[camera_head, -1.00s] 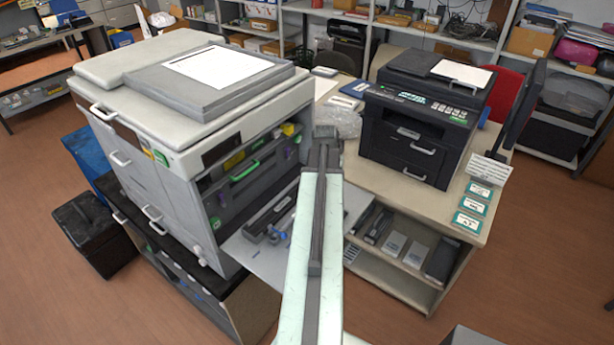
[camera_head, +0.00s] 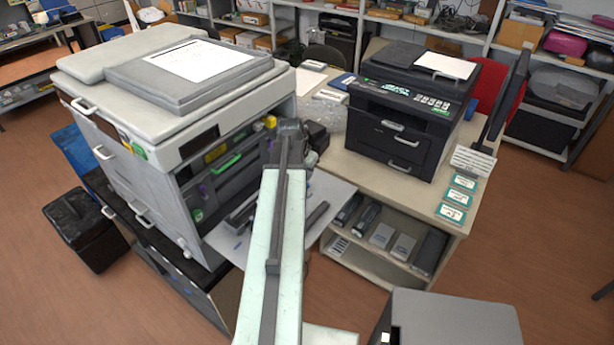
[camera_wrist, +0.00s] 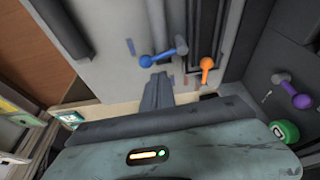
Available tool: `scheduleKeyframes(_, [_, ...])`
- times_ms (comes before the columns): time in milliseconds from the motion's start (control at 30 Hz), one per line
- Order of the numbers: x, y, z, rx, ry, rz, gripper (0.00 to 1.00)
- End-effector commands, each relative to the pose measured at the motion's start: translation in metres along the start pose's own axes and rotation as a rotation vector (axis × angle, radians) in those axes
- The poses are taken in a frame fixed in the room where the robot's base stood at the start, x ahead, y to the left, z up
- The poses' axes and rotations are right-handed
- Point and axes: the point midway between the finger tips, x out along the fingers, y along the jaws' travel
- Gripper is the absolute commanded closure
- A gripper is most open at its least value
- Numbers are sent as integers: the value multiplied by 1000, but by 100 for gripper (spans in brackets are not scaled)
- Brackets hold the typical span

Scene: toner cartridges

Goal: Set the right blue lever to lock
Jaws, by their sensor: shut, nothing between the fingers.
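In the wrist view a slate-blue lever (camera_wrist: 165,53) with a rounded end sits on a grey panel. I cannot tell whether it is the right one of a pair. My gripper (camera_wrist: 158,78) is shut and empty, its tips just below the lever in the picture; contact cannot be made out. An orange lever (camera_wrist: 206,68) is to its right, and a purple lever (camera_wrist: 290,90) is farther right. In the head view my arm reaches to the open front of the large grey copier (camera_head: 150,165); its end hides part of the opening, and the blue lever cannot be made out there.
A green round knob (camera_wrist: 285,132) is at the right of the wrist view. A green handle (camera_head: 226,163) is in the copier's opening. A black printer (camera_head: 405,115) stands on the table at right. A grey box (camera_head: 450,318) is at the lower right.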

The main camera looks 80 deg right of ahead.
Motion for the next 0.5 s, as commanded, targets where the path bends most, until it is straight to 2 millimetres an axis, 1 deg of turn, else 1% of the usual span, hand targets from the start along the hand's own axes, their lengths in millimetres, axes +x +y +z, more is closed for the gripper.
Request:
scheduleKeyframes(367, [0, -2, -1, 2, 0, 1, 100])
scheduleKeyframes(500, [-3, -3, -8, 0, 0, 0, 100])
